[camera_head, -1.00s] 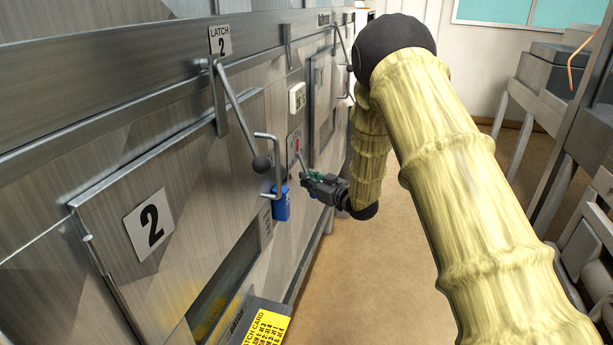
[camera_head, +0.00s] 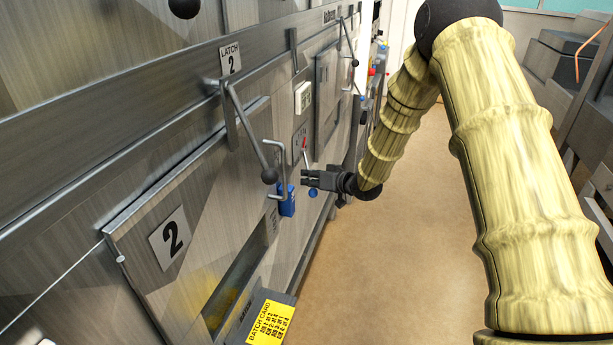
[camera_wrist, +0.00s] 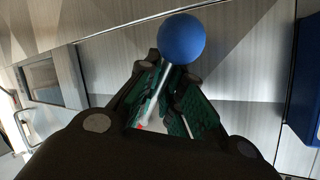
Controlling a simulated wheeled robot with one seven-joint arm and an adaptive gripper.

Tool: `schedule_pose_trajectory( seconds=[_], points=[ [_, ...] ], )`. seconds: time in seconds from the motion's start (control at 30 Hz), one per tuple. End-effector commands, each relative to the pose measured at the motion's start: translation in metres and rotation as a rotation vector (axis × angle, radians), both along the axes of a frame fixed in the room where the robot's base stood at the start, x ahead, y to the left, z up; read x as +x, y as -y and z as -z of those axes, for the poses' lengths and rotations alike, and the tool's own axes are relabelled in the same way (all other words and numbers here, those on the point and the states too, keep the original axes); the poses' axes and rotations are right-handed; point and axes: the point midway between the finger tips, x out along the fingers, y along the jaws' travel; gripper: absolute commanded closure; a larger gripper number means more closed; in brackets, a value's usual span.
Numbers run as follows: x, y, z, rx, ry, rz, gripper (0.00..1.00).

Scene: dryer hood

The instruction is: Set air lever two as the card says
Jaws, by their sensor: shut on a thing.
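The air lever is a thin metal rod (camera_head: 307,157) with a blue ball knob (camera_head: 312,193), low on the machine front beside a small plate with a red mark (camera_head: 304,142). My gripper (camera_head: 311,180) is shut on the rod. In the wrist view the blue knob (camera_wrist: 182,38) stands just beyond my fingertips (camera_wrist: 170,88), and the rod runs between the green-padded fingers. In the head view the knob shows just below the gripper. The yellow batch card (camera_head: 270,322) lies at the bottom; its lines are too small to read surely.
A bent grey handle (camera_head: 281,160) with a blue block (camera_head: 287,200) is close left of my gripper. A long latch lever (camera_head: 248,135) with a dark ball hangs further left, by the "LATCH 2" sign (camera_head: 231,59). Open floor (camera_head: 400,260) lies to the right.

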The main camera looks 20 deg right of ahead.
Motion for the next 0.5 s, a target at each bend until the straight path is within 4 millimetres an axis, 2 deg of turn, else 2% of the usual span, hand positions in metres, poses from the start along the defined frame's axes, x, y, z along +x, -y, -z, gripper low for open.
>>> schedule_pose_trajectory(
  seconds=[0.33, 0.37, 0.4, 0.47, 0.5],
  points=[
    [0.002, 0.0019, -0.0035, 0.004, 0.002, 0.005, 1.0],
    [0.002, 0.0019, -0.0035, 0.004, 0.002, 0.005, 0.88],
    [0.002, 0.0018, -0.0034, 0.003, 0.002, 0.005, 0.8],
    [0.0018, 0.0012, -0.0031, 0.003, 0.002, 0.003, 0.69],
    [0.0017, 0.0008, -0.0028, 0.003, 0.002, 0.003, 0.69]
  ],
)
